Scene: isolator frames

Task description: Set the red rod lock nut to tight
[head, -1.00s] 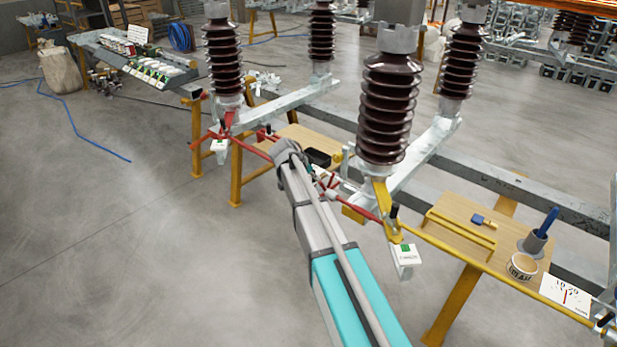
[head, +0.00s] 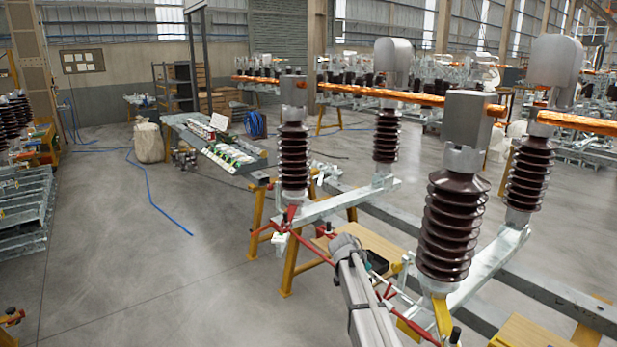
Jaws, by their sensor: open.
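The red rod (head: 317,250) runs from the left red linkage (head: 290,216) down to the right, passes behind my arm and shows again near the yellow lever (head: 442,315). Red and pale fittings (head: 388,292) sit just right of my arm, by the rod. I cannot make out which part is the lock nut or whether it is tight. My arm reaches up from the bottom edge, and its grey wrist end lies over the rod's middle. My gripper's fingers are hidden behind the wrist and arm.
Brown ribbed insulators (head: 453,225) stand on galvanised beams (head: 490,265) close to the right of my arm. Copper bars (head: 380,93) run across their tops. The floor at left is open, with a blue hose (head: 150,190).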

